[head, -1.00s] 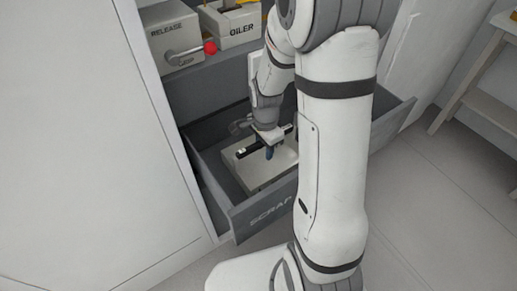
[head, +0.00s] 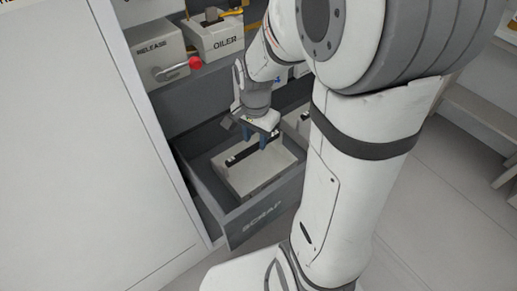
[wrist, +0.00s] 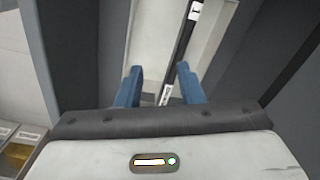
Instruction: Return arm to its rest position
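My gripper (head: 257,140) hangs over the open SCRAP drawer (head: 262,221), pointing down. In the wrist view its two blue fingers (wrist: 158,84) stand apart. A dark bar with white labels (wrist: 182,45) shows beyond and between the fingertips, and I see no finger touching it. In the head view this dark bar lies across a pale tray (head: 240,187) inside the drawer. My white arm covers the right part of the drawer.
A RELEASE box (head: 158,48) with a red-knobbed lever (head: 194,62) and an OILER box (head: 217,40) stand on the ledge behind the drawer. A large white panel (head: 75,150) fills the left. Open floor (head: 440,200) and a pale shelf stand lie at right.

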